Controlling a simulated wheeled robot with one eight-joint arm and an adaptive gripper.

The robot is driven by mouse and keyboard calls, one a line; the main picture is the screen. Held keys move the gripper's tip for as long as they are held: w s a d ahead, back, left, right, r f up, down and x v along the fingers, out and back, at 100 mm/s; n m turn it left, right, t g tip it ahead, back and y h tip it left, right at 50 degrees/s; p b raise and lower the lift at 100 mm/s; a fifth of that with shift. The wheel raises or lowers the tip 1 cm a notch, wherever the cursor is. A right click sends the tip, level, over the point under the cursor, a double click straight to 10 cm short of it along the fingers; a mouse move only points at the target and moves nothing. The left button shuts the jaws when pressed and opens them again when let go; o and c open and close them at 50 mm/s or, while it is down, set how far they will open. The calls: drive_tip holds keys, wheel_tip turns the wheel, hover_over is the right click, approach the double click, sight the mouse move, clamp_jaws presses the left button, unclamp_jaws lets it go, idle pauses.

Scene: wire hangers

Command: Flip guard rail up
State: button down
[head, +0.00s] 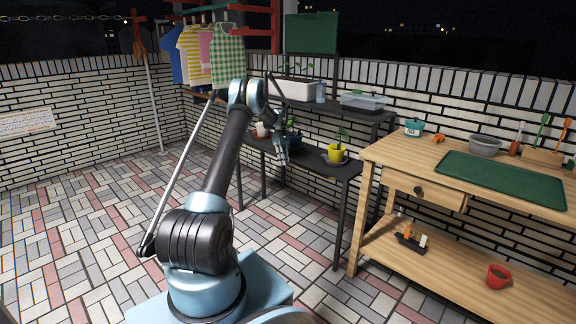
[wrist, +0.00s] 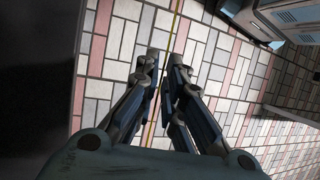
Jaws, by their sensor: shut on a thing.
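My gripper (head: 283,160) hangs fingers-down in front of the dark plant shelf in the head view. In the wrist view its fingers (wrist: 167,62) are drawn close together around a thin yellow strand (wrist: 178,18). What the strand belongs to cannot be told. I cannot pick out the guard rail for certain. A pale slanting rod (head: 182,163) shows just left of my arm in the head view. Red bars (head: 262,8) of the hanging rack show at the top, partly cut off by the frame.
Shirts (head: 205,52) hang on the rack at the back. The dark shelf (head: 325,168) holds a yellow pot (head: 337,154) and other plants close to my gripper. A wooden workbench (head: 400,153) stands at right. The tiled floor (head: 70,220) at left is clear.

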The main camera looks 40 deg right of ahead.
drive_tip(key=shift+d+r, duration=0.15)
idle(0.4)
drive_tip(key=c, duration=1.7)
unclamp_jaws()
drive_tip(key=shift+w, duration=0.1)
drive_tip(key=v, duration=1.2)
drive_tip(key=shift+d, duration=0.2)
